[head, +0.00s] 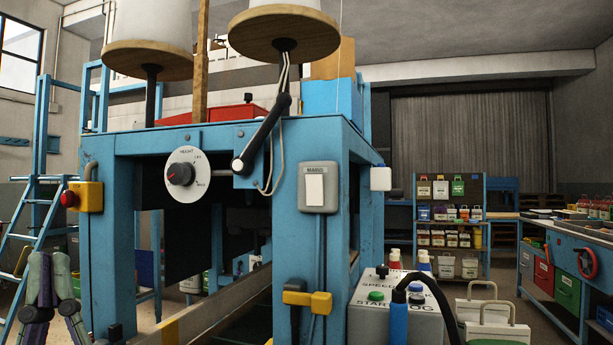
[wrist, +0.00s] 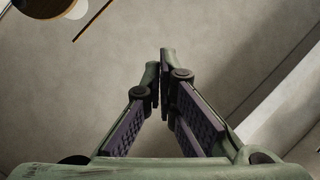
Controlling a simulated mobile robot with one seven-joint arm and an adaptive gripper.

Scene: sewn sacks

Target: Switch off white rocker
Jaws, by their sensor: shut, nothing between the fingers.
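The white rocker (head: 315,188) is a tall plate on a grey switch box (head: 319,197) in the head view. I cannot tell which way the rocker is tipped. My gripper (head: 45,262) is low at the left edge of the head view, well left of the rocker and lower in the picture. In the wrist view my gripper (wrist: 160,62) has its fingertips together with nothing between them, against the ceiling. The rocker is not in the wrist view.
A round dial (head: 187,174), a black lever (head: 262,133) and a yellow box with a red button (head: 84,196) are on the machine's front. A grey control box (head: 392,308) stands lower right. A blue ladder (head: 35,230) is behind my gripper.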

